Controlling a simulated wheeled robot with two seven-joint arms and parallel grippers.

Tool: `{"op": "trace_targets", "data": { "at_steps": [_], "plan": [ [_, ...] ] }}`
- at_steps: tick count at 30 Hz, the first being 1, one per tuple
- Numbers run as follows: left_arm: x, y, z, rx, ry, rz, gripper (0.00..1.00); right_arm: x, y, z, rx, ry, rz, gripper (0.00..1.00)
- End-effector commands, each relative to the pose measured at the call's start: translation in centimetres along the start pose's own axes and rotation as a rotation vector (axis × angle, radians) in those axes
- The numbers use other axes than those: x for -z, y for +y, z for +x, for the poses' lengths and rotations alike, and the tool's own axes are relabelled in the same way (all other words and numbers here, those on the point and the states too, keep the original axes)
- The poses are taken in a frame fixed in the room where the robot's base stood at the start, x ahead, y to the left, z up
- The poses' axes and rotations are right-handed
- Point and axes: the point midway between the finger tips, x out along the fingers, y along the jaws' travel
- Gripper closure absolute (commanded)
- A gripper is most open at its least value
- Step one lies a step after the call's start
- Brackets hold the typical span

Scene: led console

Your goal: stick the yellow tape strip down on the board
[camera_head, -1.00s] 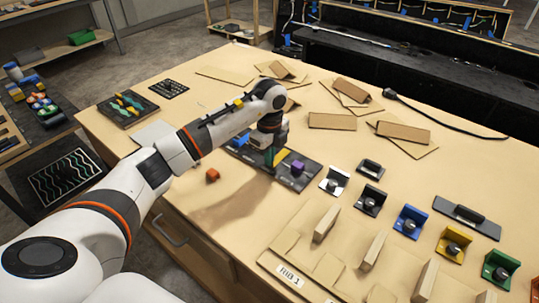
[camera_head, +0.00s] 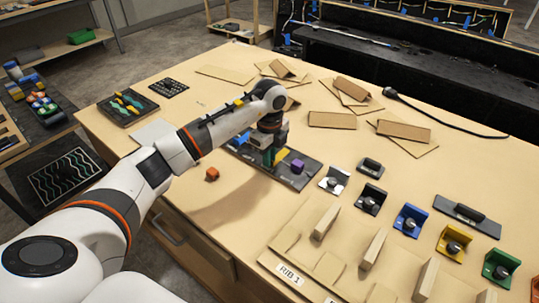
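The dark board (camera_head: 300,179) lies flat in the middle of the table. A small yellow piece (camera_head: 281,155), which looks like the yellow tape strip, shows at the board right beside my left gripper's fingers. I cannot tell whether it is pressed flat or touched by them. My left gripper (camera_head: 269,158) points down at the board, with a green part at its fingers. Its fingertips are too small and covered to show whether they are open or shut. A purple piece (camera_head: 297,166) and a blue piece (camera_head: 241,140) are also on the board. My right gripper is out of view.
A small orange block (camera_head: 212,174) lies left of the board. Several coloured brackets with knobs, such as the blue one (camera_head: 411,220), stand to the right. Wooden ribs (camera_head: 326,221) stand at the front. Cardboard pieces (camera_head: 332,120) and a black cable (camera_head: 440,120) lie behind.

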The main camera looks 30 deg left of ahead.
Motion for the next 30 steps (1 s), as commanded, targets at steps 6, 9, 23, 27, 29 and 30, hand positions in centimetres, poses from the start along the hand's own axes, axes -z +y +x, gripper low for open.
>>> {"op": "trace_targets", "data": {
  "at_steps": [6, 9, 23, 27, 29, 30],
  "plan": [
    [0.0, 0.0, 0.0, -0.001, 0.000, 0.000, 0.71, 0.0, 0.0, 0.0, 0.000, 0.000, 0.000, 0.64],
    [0.0, 0.0, -0.1, -0.001, 0.000, 0.000, 0.71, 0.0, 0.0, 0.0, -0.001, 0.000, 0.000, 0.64],
    [0.0, 0.1, -6.7, -0.007, 0.000, 0.001, 0.71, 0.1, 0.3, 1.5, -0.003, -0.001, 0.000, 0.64],
    [0.0, 0.1, -9.4, -0.005, 0.000, 0.001, 0.71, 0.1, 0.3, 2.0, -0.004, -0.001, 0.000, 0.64],
    [0.1, 0.1, -10.5, -0.004, 0.002, -0.001, 0.71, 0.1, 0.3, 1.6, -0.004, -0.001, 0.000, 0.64],
    [0.1, 0.1, -10.9, -0.003, 0.001, -0.001, 0.71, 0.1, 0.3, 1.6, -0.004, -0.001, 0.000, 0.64]
  ]
}}
